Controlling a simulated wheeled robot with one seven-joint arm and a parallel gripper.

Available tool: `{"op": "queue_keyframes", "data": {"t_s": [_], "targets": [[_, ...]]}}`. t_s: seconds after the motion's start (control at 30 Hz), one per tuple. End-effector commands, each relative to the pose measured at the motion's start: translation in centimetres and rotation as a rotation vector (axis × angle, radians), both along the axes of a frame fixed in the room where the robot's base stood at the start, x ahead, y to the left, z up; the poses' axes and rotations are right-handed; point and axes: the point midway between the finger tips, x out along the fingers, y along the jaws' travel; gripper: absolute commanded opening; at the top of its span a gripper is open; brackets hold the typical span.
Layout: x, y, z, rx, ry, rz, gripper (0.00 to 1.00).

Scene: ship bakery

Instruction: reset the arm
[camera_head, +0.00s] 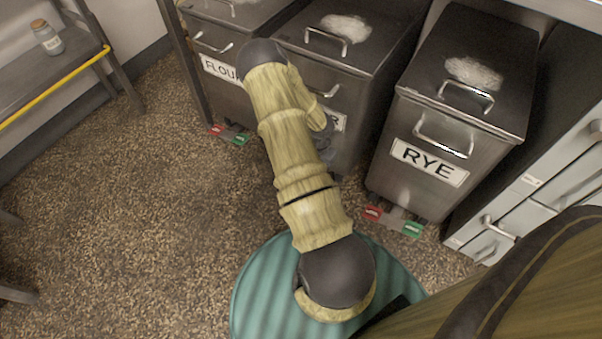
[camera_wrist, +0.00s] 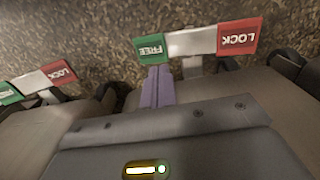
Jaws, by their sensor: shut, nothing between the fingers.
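My arm is extended over the floor toward the bins in the head view, with its elbow high in front of the flour and middle bins. It bends down there, and its end is largely hidden behind my own links. In the wrist view my gripper (camera_wrist: 158,75) is shut and empty, its narrow purple-grey fingers together. The fingertips are at the edge of a green FREE pedal (camera_wrist: 154,49); I cannot tell whether they touch it. A red LOCK pedal (camera_wrist: 238,37) sits beside it on the same pale bar.
A flour bin (camera_head: 217,38), a middle bin (camera_head: 375,45) with a partly covered label, and a rye bin (camera_head: 460,80) stand in a row. Rye's red pedal (camera_head: 372,213) and green pedal (camera_head: 412,229) jut out. A shelf (camera_head: 75,65) holds a jar (camera_head: 47,38).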

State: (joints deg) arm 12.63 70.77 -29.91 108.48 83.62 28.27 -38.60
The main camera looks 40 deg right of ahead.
Motion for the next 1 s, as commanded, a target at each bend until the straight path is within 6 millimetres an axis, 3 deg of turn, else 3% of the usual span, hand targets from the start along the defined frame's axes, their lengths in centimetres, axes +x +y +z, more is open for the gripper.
{"op": "queue_keyframes", "data": {"t_s": [0.33, 0.47, 0.67, 1.0], "targets": [[0.0, 0.1, 0.0, 0.001, -0.001, 0.001, 0.0], [0.4, 0.9, 1.0, 0.012, -0.004, 0.017, 0.0], [1.6, 4.3, 5.0, 0.055, -0.016, 0.095, 0.0], [2.2, 12.6, 14.7, 0.115, -0.047, 0.349, 0.0]]}}
